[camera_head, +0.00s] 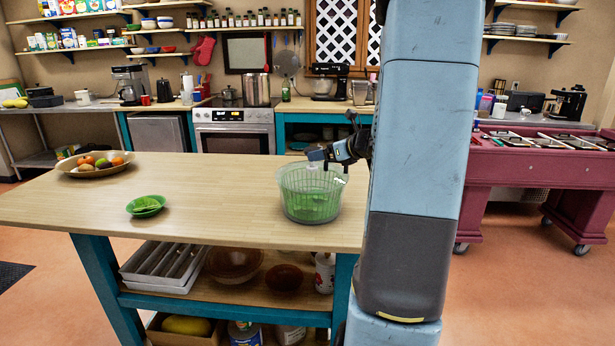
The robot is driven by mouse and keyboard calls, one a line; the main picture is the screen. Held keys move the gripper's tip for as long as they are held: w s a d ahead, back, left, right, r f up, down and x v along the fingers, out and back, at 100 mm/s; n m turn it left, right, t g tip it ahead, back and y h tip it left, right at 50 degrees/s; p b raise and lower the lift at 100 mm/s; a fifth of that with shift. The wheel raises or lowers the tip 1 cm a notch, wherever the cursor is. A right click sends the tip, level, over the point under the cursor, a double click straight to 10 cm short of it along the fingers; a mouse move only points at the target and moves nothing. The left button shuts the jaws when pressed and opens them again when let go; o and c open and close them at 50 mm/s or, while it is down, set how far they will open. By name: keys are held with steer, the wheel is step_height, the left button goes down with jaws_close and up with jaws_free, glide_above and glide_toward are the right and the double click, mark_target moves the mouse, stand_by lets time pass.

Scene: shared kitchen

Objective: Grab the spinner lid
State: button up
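The salad spinner (309,203) stands upright near the right end of the wooden island. Its bowl is clear, ribbed and green-tinted, with green leaves visible inside. I cannot clearly make out a separate lid at its rim. My gripper (327,172) is at the top of the spinner, over its right half, reaching in from the right. Pale finger parts show near the rim, but they are too small to tell whether they hold or touch anything.
The wooden island (215,200) also holds a green plate of leaves (146,205) and a fruit bowl (95,164) at the far left. The middle of its top is clear. Metal trays (163,265) and bowls sit on the shelf below. A stove (234,130) stands behind.

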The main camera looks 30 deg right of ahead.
mark_target(312, 167)
steer(key=shift+x, duration=3.05)
steer(key=shift+s+a+f, duration=0.1)
steer(key=shift+f, duration=0.05)
steer(key=shift+c, duration=0.2)
steer(key=c, duration=1.5)
